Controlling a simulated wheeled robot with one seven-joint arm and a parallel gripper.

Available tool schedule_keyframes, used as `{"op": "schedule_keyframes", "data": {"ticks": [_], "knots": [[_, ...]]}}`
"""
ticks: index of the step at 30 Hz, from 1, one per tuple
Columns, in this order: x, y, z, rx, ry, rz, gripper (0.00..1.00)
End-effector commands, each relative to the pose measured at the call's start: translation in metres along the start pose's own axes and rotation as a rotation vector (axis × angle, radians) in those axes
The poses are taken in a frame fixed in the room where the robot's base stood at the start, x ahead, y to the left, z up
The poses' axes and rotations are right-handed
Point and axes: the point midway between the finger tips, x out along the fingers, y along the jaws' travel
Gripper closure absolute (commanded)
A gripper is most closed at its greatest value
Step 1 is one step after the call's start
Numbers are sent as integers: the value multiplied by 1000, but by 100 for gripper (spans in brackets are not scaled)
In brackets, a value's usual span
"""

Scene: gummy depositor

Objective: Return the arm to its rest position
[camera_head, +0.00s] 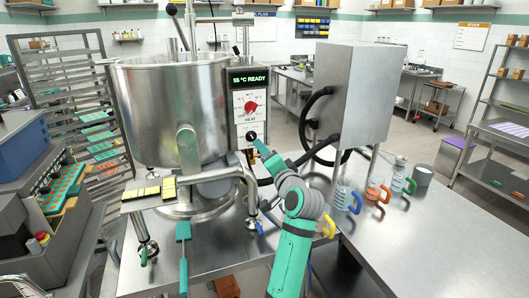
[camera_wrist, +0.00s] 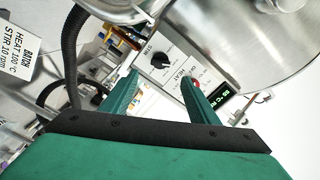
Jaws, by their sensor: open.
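My arm (camera_head: 292,255) reaches up from the bottom of the head view and is extended toward the control box of the steel kettle (camera_head: 160,105). My gripper (camera_head: 259,144) is in front of the lower part of that box, near the black knob (camera_head: 252,137). In the wrist view the two teal fingers of my gripper (camera_wrist: 160,78) are spread apart with nothing between them. The black STIR knob (camera_wrist: 160,60) shows just beyond the fingertips, and I see no contact. The red HEAT knob (camera_wrist: 195,83) is partly hidden by the right finger.
Colored-handled jugs (camera_head: 377,190) stand on the steel table (camera_head: 440,245), whose front right is clear. A rack (camera_head: 75,95) is at left.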

Motion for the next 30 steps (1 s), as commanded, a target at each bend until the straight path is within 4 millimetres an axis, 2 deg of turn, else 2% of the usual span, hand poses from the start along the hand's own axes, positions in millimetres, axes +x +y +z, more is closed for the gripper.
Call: {"op": "schedule_keyframes", "data": {"ticks": [2, 5, 8, 14, 21, 30], "knots": [[-1, 9, 5, -4, 3, 9, 45], [-7, 33, 18, -20, 13, 33, 45], [-18, 70, 38, -51, 30, 70, 45], [-52, 143, 84, -130, 65, 146, 45], [-108, 214, 139, -236, 91, 227, 45], [-193, 275, 205, -380, 100, 309, 45]]}}
